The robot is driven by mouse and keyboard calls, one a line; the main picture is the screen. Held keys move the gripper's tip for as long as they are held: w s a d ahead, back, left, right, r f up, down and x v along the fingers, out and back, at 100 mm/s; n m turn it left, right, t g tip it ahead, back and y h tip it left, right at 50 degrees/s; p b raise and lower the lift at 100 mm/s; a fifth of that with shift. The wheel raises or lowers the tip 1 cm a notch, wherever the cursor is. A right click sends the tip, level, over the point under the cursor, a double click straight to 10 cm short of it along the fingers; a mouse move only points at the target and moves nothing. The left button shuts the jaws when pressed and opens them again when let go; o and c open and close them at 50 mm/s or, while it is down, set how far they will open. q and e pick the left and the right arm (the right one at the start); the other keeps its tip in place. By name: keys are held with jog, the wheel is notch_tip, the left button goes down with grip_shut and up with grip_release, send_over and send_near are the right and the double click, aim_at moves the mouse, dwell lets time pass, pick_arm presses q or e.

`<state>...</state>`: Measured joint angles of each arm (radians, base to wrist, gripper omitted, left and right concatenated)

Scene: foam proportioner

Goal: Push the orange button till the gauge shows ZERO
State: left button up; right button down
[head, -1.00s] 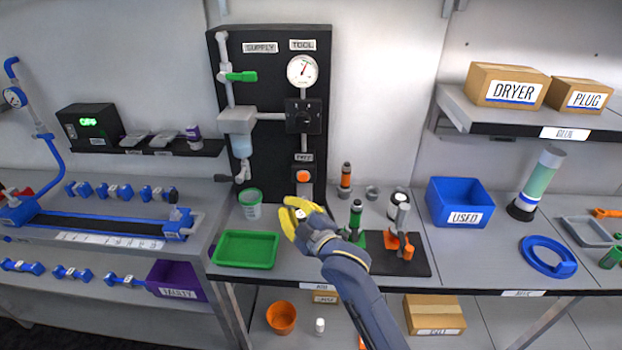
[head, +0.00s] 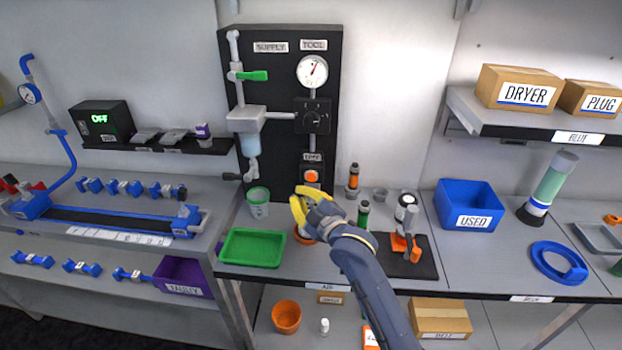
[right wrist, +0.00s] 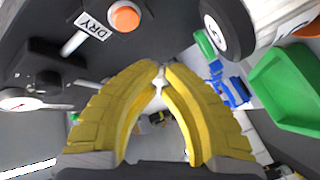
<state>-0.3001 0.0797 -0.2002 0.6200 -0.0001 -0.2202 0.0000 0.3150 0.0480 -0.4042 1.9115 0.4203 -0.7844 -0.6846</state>
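The orange button (head: 311,175) sits low on the black panel, under a small label, and also shows in the right wrist view (right wrist: 124,17). The gauge (head: 312,71) is a round white dial high on the same panel. Its red needle points up and slightly right; the numbers are too small to read. In the right wrist view the gauge (right wrist: 18,100) is at the left edge. My right gripper (head: 298,198) has yellow fingers, in front of and just below the button, apart from it. Its fingertips (right wrist: 163,70) meet with nothing visible held. My left gripper is out of view.
A green lever (head: 252,76) and a dark knob (head: 312,117) are on the panel. A green tray (head: 252,248) and a green-rimmed cup (head: 258,202) stand left of my right gripper. Bottles, including a green one (head: 363,214), stand close on its right.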

jog(key=shift+w+d, duration=0.2)
jog(key=shift+w, duration=0.95)
jog(key=shift+w+d, duration=0.15)
jog(key=shift+w, duration=0.95)
jog(key=shift+w+d, duration=0.15)
jog(key=shift+w, duration=0.75)
dwell(0.8)
jog(key=shift+s, duration=0.9)
jog(key=shift+s+a, duration=0.25)
jog(key=shift+s, duration=0.95)
jog(key=shift+s+a, duration=0.25)
jog(key=shift+s, duration=1)
